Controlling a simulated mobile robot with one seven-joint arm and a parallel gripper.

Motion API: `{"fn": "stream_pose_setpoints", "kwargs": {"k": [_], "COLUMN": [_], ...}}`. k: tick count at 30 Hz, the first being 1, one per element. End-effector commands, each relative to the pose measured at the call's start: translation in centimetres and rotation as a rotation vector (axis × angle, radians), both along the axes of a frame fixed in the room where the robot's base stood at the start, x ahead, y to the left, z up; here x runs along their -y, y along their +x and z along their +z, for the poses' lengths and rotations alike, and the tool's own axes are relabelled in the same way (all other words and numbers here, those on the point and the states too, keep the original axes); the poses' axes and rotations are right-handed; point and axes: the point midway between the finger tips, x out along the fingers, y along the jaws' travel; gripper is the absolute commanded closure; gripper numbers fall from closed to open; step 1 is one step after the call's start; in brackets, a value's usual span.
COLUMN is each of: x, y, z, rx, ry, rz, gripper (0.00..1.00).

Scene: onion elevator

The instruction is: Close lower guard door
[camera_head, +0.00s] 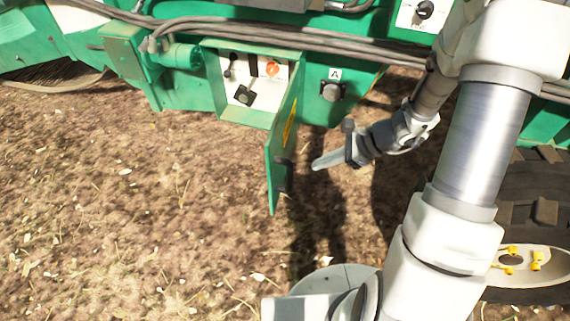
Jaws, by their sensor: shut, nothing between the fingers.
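The lower guard door (282,150) is a green panel with a yellow strip on its face and a dark handle near its outer edge. It stands swung open, sticking out from the right side of a green control box (224,92). Inside the box is a white panel (258,78) with black levers, a black knob and an orange-red button. My gripper (318,165) is to the right of the door, near its handle, with shut fingers pointing left. I cannot tell whether the fingertips touch the door; a small gap shows.
Grey cables (290,36) run across the green machine above the box. A socket marked A (333,90) is right of the box. A large tyre (530,205) with a pale hub is at the right. Bare soil (130,200) lies open at left and front.

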Motion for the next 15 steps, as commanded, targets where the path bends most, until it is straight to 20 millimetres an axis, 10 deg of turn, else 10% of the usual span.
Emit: {"fn": "stream_pose_setpoints", "kwargs": {"k": [15], "x": [-2.7], "y": [1.2], "z": [-5.9], "rx": [-0.057], "ry": [0.038], "rz": [-0.083], "gripper": [1.0]}}
